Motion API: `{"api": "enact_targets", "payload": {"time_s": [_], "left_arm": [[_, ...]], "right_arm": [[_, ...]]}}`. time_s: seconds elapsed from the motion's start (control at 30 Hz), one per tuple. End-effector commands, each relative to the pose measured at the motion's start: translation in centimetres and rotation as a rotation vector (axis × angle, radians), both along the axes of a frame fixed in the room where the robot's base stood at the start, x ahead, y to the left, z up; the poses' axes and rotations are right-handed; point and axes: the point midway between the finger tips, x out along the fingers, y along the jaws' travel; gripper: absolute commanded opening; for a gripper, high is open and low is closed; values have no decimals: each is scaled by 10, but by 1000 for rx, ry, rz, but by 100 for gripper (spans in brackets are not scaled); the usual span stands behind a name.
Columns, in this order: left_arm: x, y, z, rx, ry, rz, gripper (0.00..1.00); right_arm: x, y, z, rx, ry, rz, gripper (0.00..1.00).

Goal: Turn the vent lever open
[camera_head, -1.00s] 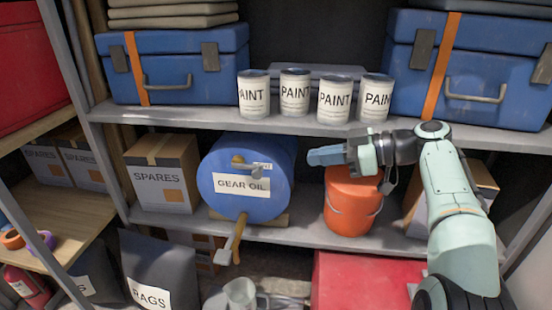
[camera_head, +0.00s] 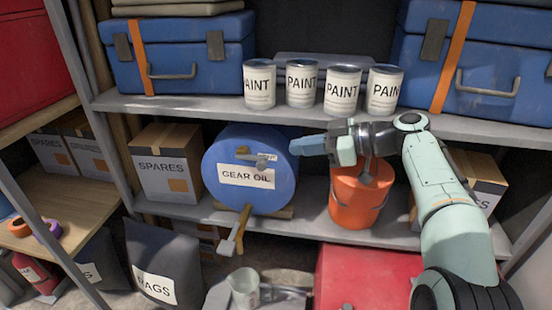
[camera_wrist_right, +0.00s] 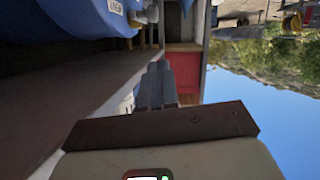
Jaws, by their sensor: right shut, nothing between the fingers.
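A blue gear oil drum (camera_head: 225,195) lies on the middle shelf with its round face forward. High on that face is the vent lever (camera_head: 262,161), a grey handle on a brass fitting (camera_head: 242,152), beside a small, partly covered label. The lever points to the right. My right gripper (camera_head: 300,146) is shut and empty, its blue fingers pointing left at the drum's upper right edge, right of the lever and apart from it. In the right wrist view the shut fingers (camera_wrist_right: 157,86) show, with the drum (camera_wrist_right: 50,30) and lever (camera_wrist_right: 137,18) at upper left. My left gripper is out of view.
Paint cans (camera_head: 342,90) stand on the shelf just above my right gripper. An orange bucket (camera_head: 355,198) stands right of the drum, below my wrist.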

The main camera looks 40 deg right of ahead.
Motion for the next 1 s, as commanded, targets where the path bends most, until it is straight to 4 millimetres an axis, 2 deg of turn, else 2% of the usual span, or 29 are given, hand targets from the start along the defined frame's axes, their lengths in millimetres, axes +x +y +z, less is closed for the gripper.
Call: {"api": "enact_targets", "payload": {"time_s": [0.2, 0.3, 0.53, 1.0], "left_arm": [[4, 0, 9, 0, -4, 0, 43], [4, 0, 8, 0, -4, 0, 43], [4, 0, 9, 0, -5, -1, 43], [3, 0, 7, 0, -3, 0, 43]], "right_arm": [[38, 24, -13, 1, 1, 2, 0], [45, 25, -30, 2, 4, -1, 0], [54, 29, -47, 0, 2, 1, 0], [55, 29, -50, 2, -3, -1, 0]]}}
